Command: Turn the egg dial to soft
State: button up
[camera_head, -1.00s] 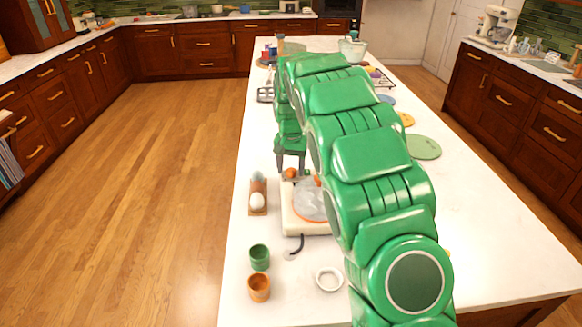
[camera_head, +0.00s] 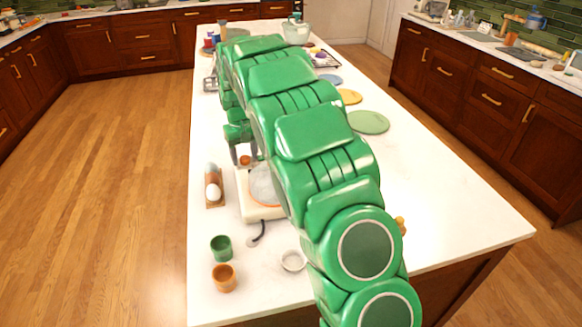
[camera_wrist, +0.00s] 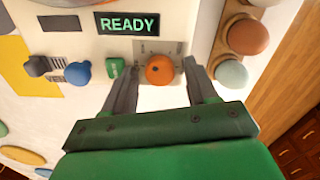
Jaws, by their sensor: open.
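The egg cooker (camera_head: 249,210) is a cream, low device with a round grey plate edged in orange. Its orange round dial (camera_wrist: 160,70) sits on a small grey marked panel in the wrist view, beside a lit READY display (camera_wrist: 127,23). The dial also shows in the head view (camera_head: 245,160). The panel markings are too small to read. My gripper (camera_wrist: 160,64) is open, with one finger on each side of the dial. I cannot tell whether the fingers touch it. In the head view my gripper (camera_head: 244,152) is at the cooker's far edge.
A green button (camera_wrist: 116,68), a blue knob (camera_wrist: 77,71) and a grey knob (camera_wrist: 37,66) sit left of the dial. A wooden egg holder (camera_head: 215,202) stands close left. Green (camera_head: 221,248) and orange (camera_head: 224,277) cups and a white dish (camera_head: 293,261) stand nearer.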

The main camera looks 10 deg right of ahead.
aim_at(245, 157)
jog(key=n, duration=0.5)
jog(key=shift+n, duration=0.4)
jog(key=shift+r+n, duration=0.15)
jog(key=shift+n, duration=0.15)
notch_tip(245, 157, up, 8)
jog(key=shift+f, duration=0.15)
jog(key=s+d+r+m, duration=0.1)
jog(key=s, duration=0.2)
jog(key=s+d+r, duration=0.2)
jog(key=s, duration=0.2)
jog(key=s+d+r+m, duration=0.1)
jog(key=s, duration=0.3)
jog(key=shift+s+d+r+m, duration=0.2)
jog(key=shift+d+r+m, duration=0.05)
jog(key=shift+r+m, duration=0.1)
jog(key=s+d+r+m+g, duration=0.1)
jog(key=s+d+r+m, duration=0.1)
jog(key=s, duration=1.3)
jog(key=shift+s+d+m, duration=0.35)
jog(key=shift+d+m, duration=0.1)
jog(key=shift+d, duration=0.25)
jog(key=shift+f, duration=0.1)
